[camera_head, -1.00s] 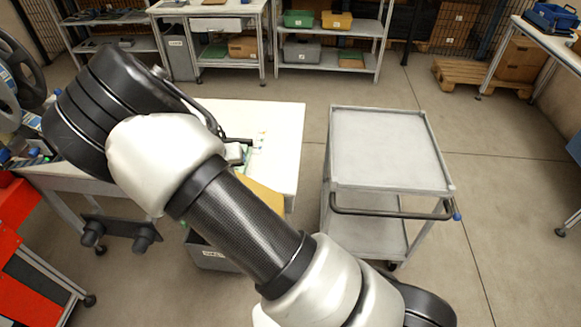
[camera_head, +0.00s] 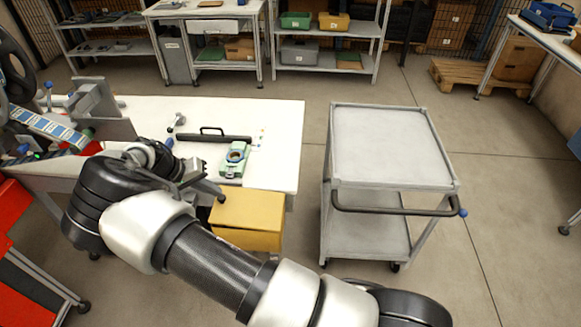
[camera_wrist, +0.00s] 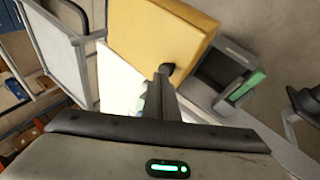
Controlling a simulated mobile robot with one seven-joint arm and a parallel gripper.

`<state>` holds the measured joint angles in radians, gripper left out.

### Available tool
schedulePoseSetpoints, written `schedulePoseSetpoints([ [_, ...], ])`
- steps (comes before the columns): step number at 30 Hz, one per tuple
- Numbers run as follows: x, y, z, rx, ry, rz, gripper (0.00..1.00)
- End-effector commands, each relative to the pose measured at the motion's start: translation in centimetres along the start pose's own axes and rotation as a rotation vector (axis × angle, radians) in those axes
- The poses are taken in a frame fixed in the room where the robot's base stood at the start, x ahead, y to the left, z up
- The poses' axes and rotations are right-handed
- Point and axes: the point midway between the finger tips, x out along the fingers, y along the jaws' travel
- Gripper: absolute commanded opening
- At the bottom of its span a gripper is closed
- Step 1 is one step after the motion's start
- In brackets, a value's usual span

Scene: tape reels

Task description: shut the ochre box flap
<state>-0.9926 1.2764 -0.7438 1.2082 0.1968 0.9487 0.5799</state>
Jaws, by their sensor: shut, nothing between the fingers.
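The ochre box (camera_head: 248,209) shows at the front edge of the white table in the head view, with a broad upper face and a front face below it. In the wrist view, the ochre box (camera_wrist: 150,35) fills the top middle. I cannot tell its flap apart from its body, or how far the flap is closed. My gripper (camera_head: 221,198) is beside the upper left corner of the box. In the wrist view, my gripper's shut, empty fingertips (camera_wrist: 167,69) overlap the box's lower edge; whether they touch it is unclear.
A white table (camera_head: 285,130) holds a green device (camera_head: 234,160) and a black-handled bar (camera_head: 212,137). A grey cart (camera_head: 390,150) stands to the right, with open floor between. The wrist view shows an open grey bin (camera_wrist: 222,72) beside the ochre box, with a green item (camera_wrist: 246,88).

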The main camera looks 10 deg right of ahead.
Motion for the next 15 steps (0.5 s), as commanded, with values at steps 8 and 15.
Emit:
schedulePoseSetpoints([
  [8, 2.3, -2.2, 0.5, -0.001, 0.000, -0.003, 0.00],
  [15, 3.0, -2.8, 0.6, -0.001, -0.001, -0.004, 0.00],
])
